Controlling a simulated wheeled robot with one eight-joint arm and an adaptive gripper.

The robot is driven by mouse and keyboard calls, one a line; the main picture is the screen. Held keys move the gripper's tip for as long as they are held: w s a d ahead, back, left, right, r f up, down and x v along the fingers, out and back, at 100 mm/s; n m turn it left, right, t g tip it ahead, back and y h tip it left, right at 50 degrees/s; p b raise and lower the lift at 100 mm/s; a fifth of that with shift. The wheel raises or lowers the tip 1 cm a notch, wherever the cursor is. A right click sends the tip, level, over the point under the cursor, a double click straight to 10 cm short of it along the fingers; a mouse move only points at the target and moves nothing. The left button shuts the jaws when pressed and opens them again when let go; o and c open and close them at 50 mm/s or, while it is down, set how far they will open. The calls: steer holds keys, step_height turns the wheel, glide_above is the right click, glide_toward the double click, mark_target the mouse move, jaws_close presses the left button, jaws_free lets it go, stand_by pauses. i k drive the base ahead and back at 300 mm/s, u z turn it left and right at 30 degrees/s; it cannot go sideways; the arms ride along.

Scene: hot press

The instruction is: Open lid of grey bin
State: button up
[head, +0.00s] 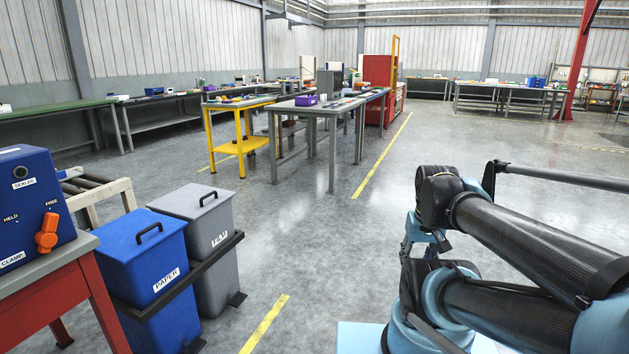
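The grey bin (213,262) stands at the lower left with its lid (190,201) shut. My arm is folded at the lower right, well apart from the bins. My gripper cannot be made out among the arm parts.
A dark rail (207,262) runs across the front of both bins. A red-framed table (60,295) with a blue clamp box (33,205) stands left of the bins. Open floor lies right of the bins, with a yellow line (265,324). A yellow trolley (230,147) and grey tables (325,113) stand farther back.

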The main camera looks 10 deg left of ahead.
mark_target(191, 202)
steer(key=u, duration=1.15)
steer(key=k, duration=0.85)
steer(key=u, duration=0.25)
steer(key=i, duration=1.05)
steer(key=u, duration=0.05)
